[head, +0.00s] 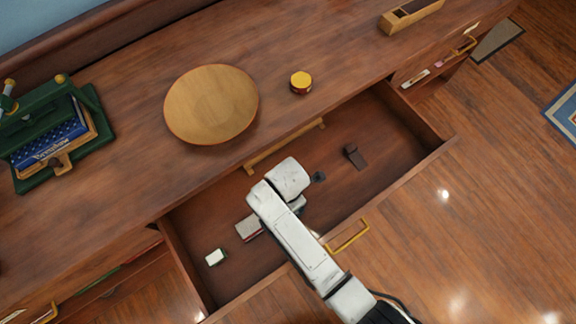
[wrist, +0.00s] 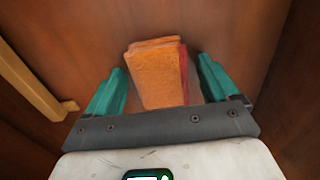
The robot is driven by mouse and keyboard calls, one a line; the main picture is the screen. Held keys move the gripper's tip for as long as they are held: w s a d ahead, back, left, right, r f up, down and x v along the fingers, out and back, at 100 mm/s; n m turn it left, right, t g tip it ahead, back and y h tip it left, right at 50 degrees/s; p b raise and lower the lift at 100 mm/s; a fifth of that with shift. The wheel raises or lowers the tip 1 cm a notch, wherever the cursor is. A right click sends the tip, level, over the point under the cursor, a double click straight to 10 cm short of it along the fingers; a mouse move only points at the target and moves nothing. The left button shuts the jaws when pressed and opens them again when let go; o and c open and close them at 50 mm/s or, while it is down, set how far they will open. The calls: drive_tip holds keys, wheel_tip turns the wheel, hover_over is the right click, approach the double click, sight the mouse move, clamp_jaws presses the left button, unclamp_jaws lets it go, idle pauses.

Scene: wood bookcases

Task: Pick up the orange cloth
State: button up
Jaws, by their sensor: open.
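The orange cloth (wrist: 160,82) lies folded on the wooden floor of the open drawer, with a red edge along its right side in the wrist view. My gripper (wrist: 160,66) is open, its teal fingers on either side of the cloth with gaps to both. I cannot tell how far the fingertips are above the drawer floor. In the head view my white arm reaches down over the drawer (head: 390,140) and hides the cloth.
The drawer also holds a small white box (head: 216,257), a grey item (head: 249,228) and a dark item (head: 353,156).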

drive_tip(key=shift+c, duration=0.5)
drive_tip(key=c, duration=0.9)
drive_tip(key=shift+c, duration=0.2)
wheel_tip(320, 180, up, 10)
drive_tip(key=shift+p, duration=0.35)
drive_tip(key=o, duration=0.4)
drive_tip(key=c, duration=0.3)
